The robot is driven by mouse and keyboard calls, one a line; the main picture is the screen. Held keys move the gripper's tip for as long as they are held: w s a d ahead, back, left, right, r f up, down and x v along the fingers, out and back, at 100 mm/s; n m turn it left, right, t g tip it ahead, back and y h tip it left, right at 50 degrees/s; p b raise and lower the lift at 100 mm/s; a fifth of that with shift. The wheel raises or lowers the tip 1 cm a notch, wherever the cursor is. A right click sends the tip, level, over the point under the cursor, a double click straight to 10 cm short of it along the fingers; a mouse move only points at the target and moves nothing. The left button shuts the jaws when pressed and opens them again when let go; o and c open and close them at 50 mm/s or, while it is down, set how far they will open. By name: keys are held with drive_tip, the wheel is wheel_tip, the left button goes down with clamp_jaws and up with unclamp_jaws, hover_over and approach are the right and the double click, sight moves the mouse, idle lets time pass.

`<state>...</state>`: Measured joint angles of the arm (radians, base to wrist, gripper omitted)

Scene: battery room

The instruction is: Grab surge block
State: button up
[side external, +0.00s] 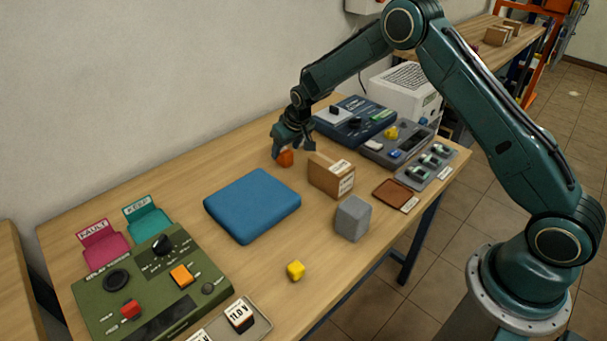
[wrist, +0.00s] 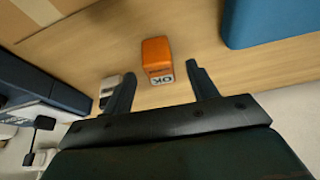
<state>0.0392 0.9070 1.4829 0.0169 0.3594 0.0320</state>
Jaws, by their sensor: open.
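I cannot read the name surge block on any object. A small orange block (side external: 285,158) rests on the wooden table near the wall, behind the blue pad. In the wrist view the orange block (wrist: 157,55) shows a white label reading OK, upside down, on its near end. My gripper (side external: 294,149) is low over the table beside this block, fingers pointing down. In the wrist view my gripper (wrist: 160,71) is open and empty. The block lies at and just beyond the gap between the fingertips, and I see no grip on it.
A dark blue device (side external: 354,120) is close right of my gripper. A green control panel (side external: 150,290) fills the front left.

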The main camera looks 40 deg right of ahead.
sight(285, 151)
drive_tip(key=shift+x, duration=1.8)
drive_tip(key=c, duration=1.1)
drive_tip(key=shift+r, duration=0.1)
wheel_tip(285, 151, up, 20)
